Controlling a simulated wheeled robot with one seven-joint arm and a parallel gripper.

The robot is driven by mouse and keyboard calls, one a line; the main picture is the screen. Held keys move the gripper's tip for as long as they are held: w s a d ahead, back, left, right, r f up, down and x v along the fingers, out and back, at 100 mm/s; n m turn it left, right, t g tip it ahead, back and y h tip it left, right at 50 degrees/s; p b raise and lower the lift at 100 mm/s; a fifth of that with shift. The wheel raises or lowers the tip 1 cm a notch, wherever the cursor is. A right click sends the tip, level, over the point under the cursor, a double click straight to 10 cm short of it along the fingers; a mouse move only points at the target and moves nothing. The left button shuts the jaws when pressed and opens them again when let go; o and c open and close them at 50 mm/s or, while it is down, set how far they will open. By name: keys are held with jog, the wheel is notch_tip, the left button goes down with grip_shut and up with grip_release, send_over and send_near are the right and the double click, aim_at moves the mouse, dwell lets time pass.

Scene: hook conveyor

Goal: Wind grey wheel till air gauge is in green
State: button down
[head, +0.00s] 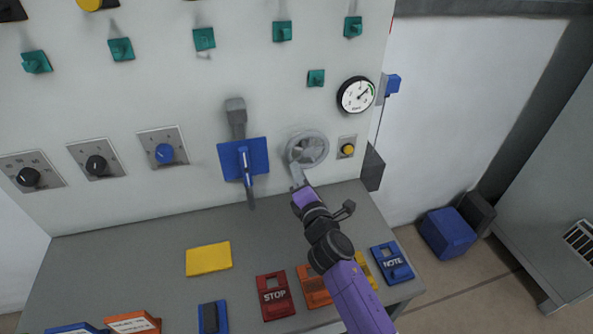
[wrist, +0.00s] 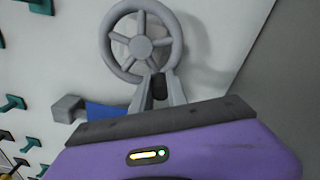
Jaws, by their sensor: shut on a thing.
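The grey spoked wheel (head: 308,148) is mounted on the white panel, right of a blue plate with a lever. It also shows in the wrist view (wrist: 141,46). My gripper (head: 298,182) is at the wheel's lower left edge. In the wrist view its fingers (wrist: 160,91) are closed around a small dark handle (wrist: 160,80) at the wheel's rim. The round white air gauge (head: 356,95) is above and right of the wheel. A green band shows at the right of its dial. The dark needle points to the upper right; whether it lies in the green is too small to tell.
A grey shelf (head: 150,265) below holds coloured tags, including a red STOP tag (head: 274,295) and a blue NOTE tag (head: 391,263).

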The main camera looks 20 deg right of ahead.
jog(key=shift+d+f+n, duration=0.15)
jog(key=shift+f+n, duration=0.1)
jog(key=shift+n, duration=0.35)
jog(key=c, duration=1.3)
grip_release()
jog(key=shift+d, duration=0.1)
jog(key=s+p, duration=0.2)
jog(key=s, duration=0.5)
jog(key=shift+s, duration=0.4)
